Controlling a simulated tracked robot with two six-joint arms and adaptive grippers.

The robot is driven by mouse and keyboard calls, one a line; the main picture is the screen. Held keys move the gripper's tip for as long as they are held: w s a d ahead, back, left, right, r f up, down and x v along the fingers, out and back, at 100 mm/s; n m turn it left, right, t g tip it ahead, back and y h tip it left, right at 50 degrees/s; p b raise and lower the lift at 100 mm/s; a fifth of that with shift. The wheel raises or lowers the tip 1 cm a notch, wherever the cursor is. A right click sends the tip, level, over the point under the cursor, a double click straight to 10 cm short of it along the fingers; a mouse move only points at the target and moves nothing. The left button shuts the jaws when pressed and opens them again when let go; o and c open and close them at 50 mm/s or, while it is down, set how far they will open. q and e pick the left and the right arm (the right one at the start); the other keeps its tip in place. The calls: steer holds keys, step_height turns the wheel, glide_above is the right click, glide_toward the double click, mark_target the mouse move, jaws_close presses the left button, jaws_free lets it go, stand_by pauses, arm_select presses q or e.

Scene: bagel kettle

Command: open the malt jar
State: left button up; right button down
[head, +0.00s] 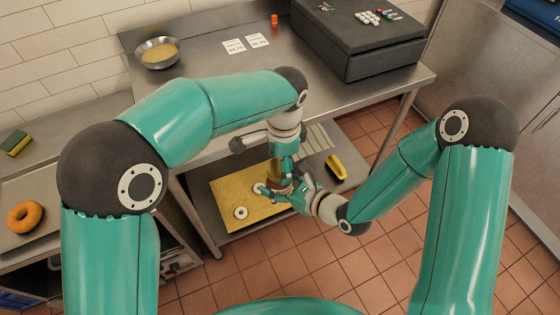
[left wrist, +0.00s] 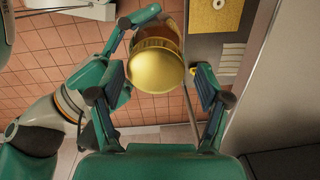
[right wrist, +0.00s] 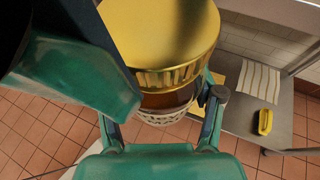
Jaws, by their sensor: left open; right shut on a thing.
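The malt jar has a gold lid (left wrist: 155,65) and an amber body (right wrist: 165,99). In the head view, the jar (head: 272,174) is partly hidden by my grippers. My right gripper (head: 284,190) is shut on the jar's body from the right. The lid is on the jar and fills the top of the right wrist view (right wrist: 165,35). My left gripper (head: 279,158) is open above the jar. In the left wrist view, its fingers (left wrist: 158,88) stand apart on either side of the lid; I cannot tell whether they touch it.
Below, a yellow board (head: 232,190) with pale rings lies on the lower shelf, near a striped cloth (head: 318,139) and a yellow object (head: 336,166). The steel table (head: 215,82) bears a bowl (head: 158,60) and a dark case (head: 380,60). A bagel (head: 24,229) lies left.

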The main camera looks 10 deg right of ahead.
arm_select(q)
steer(key=shift+s+d+r, duration=0.15)
steer(key=shift+r, duration=2.2)
steer(key=shift+c, duration=0.3)
step_height(320, 180, up, 2)
steer(key=shift+r+m, duration=0.15)
steer(key=shift+m, duration=0.95)
steer(key=shift+s+r+m, duration=0.1)
steer(key=shift+r+m, duration=0.2)
steer(key=shift+m, duration=0.2)
steer(key=shift+f, duration=3.85)
steer(key=c, duration=1.2)
steer(key=n, duration=0.3)
steer(key=shift+w, duration=0.2)
